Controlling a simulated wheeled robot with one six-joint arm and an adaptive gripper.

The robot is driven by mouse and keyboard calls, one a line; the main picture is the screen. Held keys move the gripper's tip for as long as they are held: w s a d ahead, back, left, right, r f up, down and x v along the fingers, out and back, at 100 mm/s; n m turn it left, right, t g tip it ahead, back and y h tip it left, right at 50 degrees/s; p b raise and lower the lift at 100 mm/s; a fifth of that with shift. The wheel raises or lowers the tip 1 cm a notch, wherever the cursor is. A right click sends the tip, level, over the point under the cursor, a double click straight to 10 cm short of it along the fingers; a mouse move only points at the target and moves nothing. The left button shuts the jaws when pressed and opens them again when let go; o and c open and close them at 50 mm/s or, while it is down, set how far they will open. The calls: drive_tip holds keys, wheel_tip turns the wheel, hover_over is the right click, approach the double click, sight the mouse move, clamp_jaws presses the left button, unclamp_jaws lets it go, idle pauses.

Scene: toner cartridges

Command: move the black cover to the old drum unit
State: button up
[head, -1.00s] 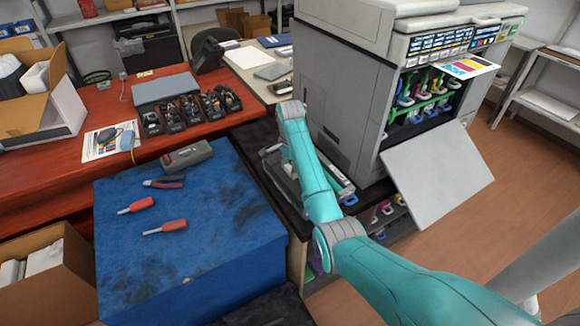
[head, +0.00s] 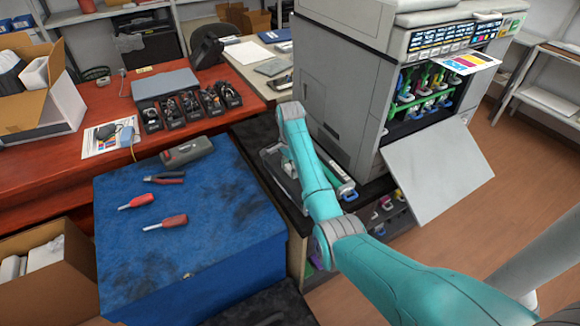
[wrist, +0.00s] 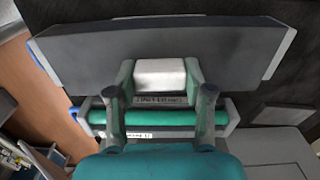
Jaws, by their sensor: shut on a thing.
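In the wrist view, my gripper (wrist: 160,92) is shut on the white tab of the black cover (wrist: 80,52), a long dark bar with pale ends. The drum unit (wrist: 232,115), with a green roller and pale end pieces, lies just below the cover in the picture. Whether the cover touches the drum unit, I cannot tell.
The grey printer (head: 350,80) stands close to the right of my arm, with its front panel (head: 440,170) folded down. A blue box (head: 230,225) with a stapler-like tool (head: 187,150), pliers and screwdrivers stands to the left. Below the printer is a dark shelf.

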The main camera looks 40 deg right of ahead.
drive_tip(key=shift+f, duration=0.2)
drive_tip(key=o, duration=1.2)
drive_tip(key=shift+o, duration=0.2)
drive_tip(key=shift+r, duration=3.75)
